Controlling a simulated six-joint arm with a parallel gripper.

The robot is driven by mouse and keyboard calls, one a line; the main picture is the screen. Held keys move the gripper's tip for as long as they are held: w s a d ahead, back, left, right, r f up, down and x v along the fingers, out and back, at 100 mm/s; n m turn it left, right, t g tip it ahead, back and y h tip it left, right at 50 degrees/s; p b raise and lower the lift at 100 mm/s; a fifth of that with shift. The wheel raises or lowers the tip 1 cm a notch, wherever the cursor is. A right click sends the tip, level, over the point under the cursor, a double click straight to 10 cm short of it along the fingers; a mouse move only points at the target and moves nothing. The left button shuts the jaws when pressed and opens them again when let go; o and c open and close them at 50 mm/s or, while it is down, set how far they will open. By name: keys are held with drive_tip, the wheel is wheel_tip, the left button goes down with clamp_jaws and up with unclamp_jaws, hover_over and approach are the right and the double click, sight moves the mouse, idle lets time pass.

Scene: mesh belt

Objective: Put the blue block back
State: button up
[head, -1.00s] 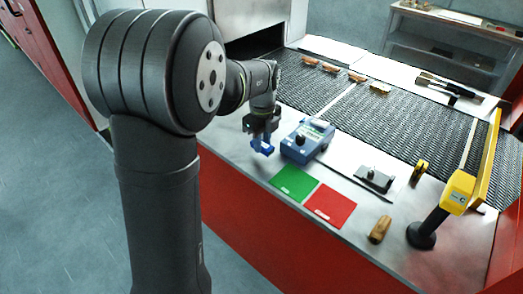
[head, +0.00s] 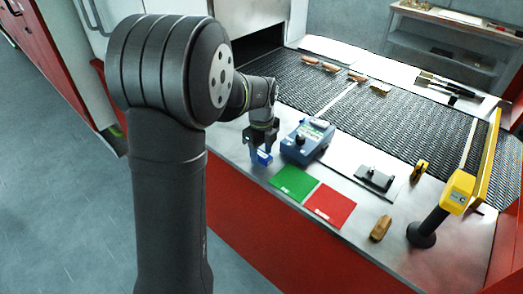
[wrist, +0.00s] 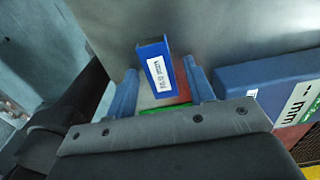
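The blue block (head: 264,158) has a white printed label and is at the front left of the metal counter, just left of the green square (head: 295,183). My gripper (head: 263,150) is above the block, pointing down, with a blue finger on either side. In the wrist view, the block (wrist: 157,62) lies between and partly beyond the fingertips of my gripper (wrist: 164,76). A gap shows between the block and the right finger, so the gripper looks open. The block's underside is hidden.
A blue control box (head: 307,141) stands close to the right of my gripper. The mesh belt (head: 400,125) runs behind.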

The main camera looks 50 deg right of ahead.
sight(262, 154)
wheel_tip(262, 154, up, 12)
drive_tip(key=shift+r, duration=0.2)
idle(0.4)
drive_tip(key=shift+f, duration=0.15)
wheel_tip(262, 154, down, 12)
drive_tip(key=shift+r, duration=2.1)
drive_tip(key=shift+f, duration=0.1)
